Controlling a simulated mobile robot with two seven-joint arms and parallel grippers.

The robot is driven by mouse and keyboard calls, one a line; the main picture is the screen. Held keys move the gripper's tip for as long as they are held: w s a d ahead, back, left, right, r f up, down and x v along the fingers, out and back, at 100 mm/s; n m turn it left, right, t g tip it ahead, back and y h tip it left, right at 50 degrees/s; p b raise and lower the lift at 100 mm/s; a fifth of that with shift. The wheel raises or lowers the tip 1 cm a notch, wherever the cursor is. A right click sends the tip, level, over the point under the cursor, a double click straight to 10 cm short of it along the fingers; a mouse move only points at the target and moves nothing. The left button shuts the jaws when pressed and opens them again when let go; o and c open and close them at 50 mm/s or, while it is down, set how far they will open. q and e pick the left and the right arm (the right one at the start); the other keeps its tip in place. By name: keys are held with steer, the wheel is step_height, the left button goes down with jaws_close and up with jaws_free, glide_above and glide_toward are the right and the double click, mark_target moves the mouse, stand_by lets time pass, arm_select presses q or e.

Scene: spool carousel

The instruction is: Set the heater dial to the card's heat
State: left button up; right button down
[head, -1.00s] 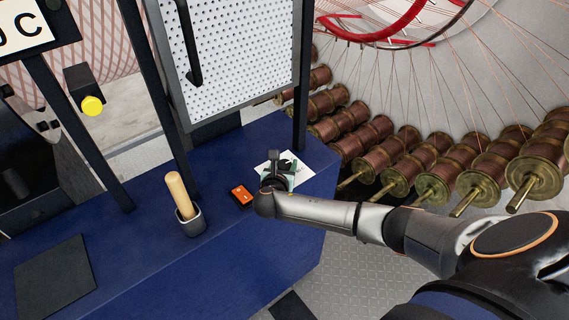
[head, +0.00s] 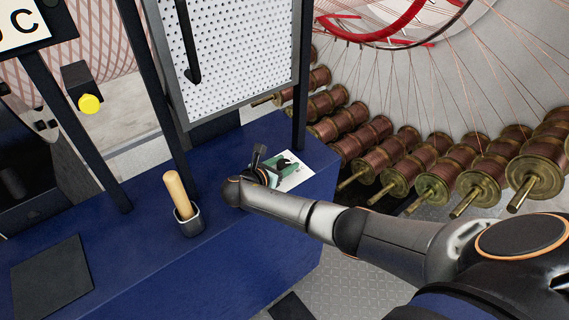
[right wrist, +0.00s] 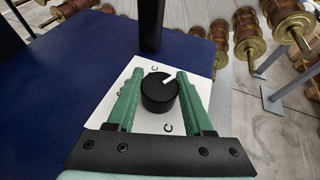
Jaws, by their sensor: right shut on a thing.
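The heater dial (right wrist: 159,98) is a round black knob with a white pointer line, which points to the upper right in the right wrist view. It sits on a white plate (right wrist: 118,98) with small "C" marks; the figures beside them are unreadable. My right gripper (right wrist: 160,73) has its green fingers on either side of the dial and is shut on it. In the head view the plate (head: 296,178) lies on the blue bench, and my right gripper (head: 276,170) mostly hides the dial. My left gripper is out of view.
A wooden-handled tool (head: 179,194) stands in a dark cup (head: 191,222) on the blue bench (head: 150,262). A perforated panel (head: 232,50) in a frame rises behind. Copper spools (head: 410,172) line the right. A yellow button (head: 89,104) is at left.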

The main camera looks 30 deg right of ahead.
steer(key=shift+d+r, duration=0.1)
steer(key=shift+c, duration=1.5)
jaws_free()
steer(key=v, duration=1.2)
steer(key=shift+s+a+p, duration=0.15)
steer(key=shift+a+p, duration=0.15)
